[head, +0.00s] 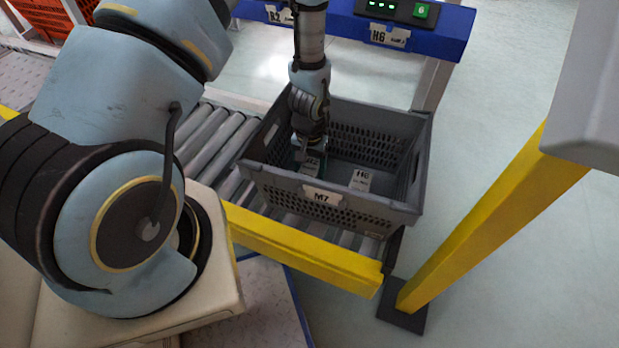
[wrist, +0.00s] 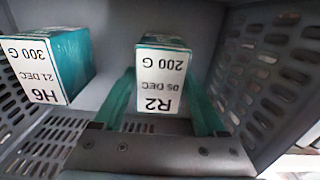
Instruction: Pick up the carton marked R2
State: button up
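The carton marked R2 (wrist: 160,80) stands in the grey crate, its white label facing the wrist camera and reading 200 G, 05 DEC. In the head view, the R2 carton (head: 312,166) is partly hidden below my gripper (head: 309,152). In the wrist view, the teal fingers of my gripper (wrist: 163,88) lie on either side of the carton. A gap shows between its label face and the right finger, so the gripper looks open. Whether the fingertips touch the carton is hidden. The grey crate (head: 322,196) is marked M7.
A second carton, marked H6 (head: 360,180), stands right of R2 in the head view and left of it in the wrist view (wrist: 40,68). The perforated crate walls surround both. The crate sits on a roller conveyor (head: 213,138) with a yellow rail (head: 300,249). A yellow post (head: 485,225) stands at right.

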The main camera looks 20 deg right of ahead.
grip_shut()
dwell(0.4)
jog(key=shift+r, duration=0.15)
